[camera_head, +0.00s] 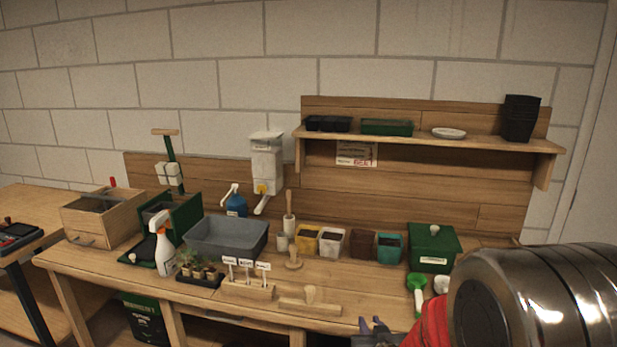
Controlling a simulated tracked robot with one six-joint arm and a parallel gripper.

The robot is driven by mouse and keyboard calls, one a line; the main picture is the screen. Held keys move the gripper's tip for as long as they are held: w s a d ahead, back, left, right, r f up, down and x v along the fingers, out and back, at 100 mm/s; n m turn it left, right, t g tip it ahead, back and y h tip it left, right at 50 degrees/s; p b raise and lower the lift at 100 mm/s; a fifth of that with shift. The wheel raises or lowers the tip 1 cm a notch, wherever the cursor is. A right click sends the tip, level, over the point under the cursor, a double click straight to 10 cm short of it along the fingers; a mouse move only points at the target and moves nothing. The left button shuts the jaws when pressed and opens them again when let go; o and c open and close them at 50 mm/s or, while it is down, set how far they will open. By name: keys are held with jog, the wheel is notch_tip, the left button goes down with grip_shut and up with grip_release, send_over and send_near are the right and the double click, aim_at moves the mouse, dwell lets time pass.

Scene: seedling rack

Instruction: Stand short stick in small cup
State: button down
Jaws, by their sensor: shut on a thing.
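My gripper (376,327) is at the bottom edge, in front of the bench's front edge. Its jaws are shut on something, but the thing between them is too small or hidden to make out. No loose short stick shows clearly on the bench. A small pale cup-like piece (282,242) stands on the bench, left of the yellow pot, with a tall wooden-handled tool (289,213) upright close by. A white rounded thing (441,285), perhaps a small cup, is partly hidden behind my arm at the right.
The wooden bench (350,283) has free room in the middle. A label block (247,290), a wooden tamper (310,303), several square pots (332,243), a green lidded box (433,247), a green scoop (416,289) and a grey tub (226,237) stand on it.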

jog(key=s+f, duration=0.2)
jog(key=shift+s+d+f, duration=0.2)
jog(key=shift+d+f, duration=0.1)
jog(key=shift+a, duration=0.15)
dwell(0.4)
